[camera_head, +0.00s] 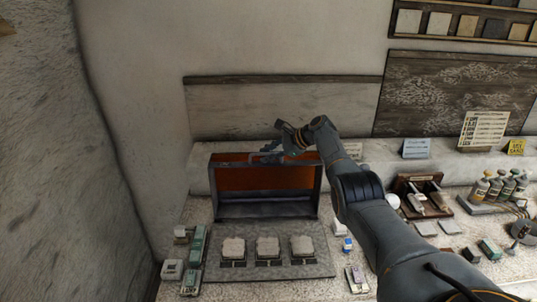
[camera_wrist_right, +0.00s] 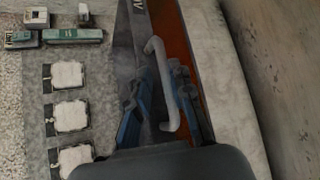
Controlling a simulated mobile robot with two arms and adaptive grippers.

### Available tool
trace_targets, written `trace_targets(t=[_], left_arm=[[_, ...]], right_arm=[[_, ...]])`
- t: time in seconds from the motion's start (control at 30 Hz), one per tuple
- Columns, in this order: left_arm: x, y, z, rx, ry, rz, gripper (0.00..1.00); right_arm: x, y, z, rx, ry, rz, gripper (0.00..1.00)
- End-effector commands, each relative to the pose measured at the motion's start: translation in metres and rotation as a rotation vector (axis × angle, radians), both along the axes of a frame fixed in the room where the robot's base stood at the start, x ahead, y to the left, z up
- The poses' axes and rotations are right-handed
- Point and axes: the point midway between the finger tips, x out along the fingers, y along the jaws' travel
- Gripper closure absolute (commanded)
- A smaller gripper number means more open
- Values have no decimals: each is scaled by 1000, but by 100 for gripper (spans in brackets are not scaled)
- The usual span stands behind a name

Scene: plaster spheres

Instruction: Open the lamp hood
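The lamp hood (camera_head: 213,190) is a dark-framed box with an orange panel, standing on the counter behind a grey plate with three pale stone blocks. My right gripper (camera_head: 277,150) is at the hood's top edge. In the right wrist view, a pale grey bar handle (camera_wrist_right: 162,80) runs along the hood, and my right gripper (camera_wrist_right: 160,98) has its blue-grey fingers apart, one on each side of the handle. I cannot see firm contact between fingers and handle. The fingertips are small and partly merged with the hood in the head view. My left gripper is out of view.
The plate (camera_head: 214,262) lies in front of the hood, with small green and white boxes (camera_head: 196,245) at its left. Bottles (camera_head: 497,186), a wooden stand (camera_head: 418,190) and cards lie to the right. A wall stands close behind the hood.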

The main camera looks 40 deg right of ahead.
Motion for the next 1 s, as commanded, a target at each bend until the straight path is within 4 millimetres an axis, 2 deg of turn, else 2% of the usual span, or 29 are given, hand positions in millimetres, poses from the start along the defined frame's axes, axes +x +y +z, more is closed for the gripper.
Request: trace_targets(t=[0.27,0.47,0.57,0.8,1.0], left_arm=[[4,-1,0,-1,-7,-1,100],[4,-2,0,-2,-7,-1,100],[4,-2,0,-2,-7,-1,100],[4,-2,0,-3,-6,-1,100],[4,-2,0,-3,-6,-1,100]], right_arm=[[-2,-2,2,0,-1,-1,79],[-14,-9,11,-2,-3,-1,79],[-25,-13,18,-5,1,0,79],[-60,-32,49,-4,-1,-2,79],[-80,-42,66,-1,0,-1,79]])
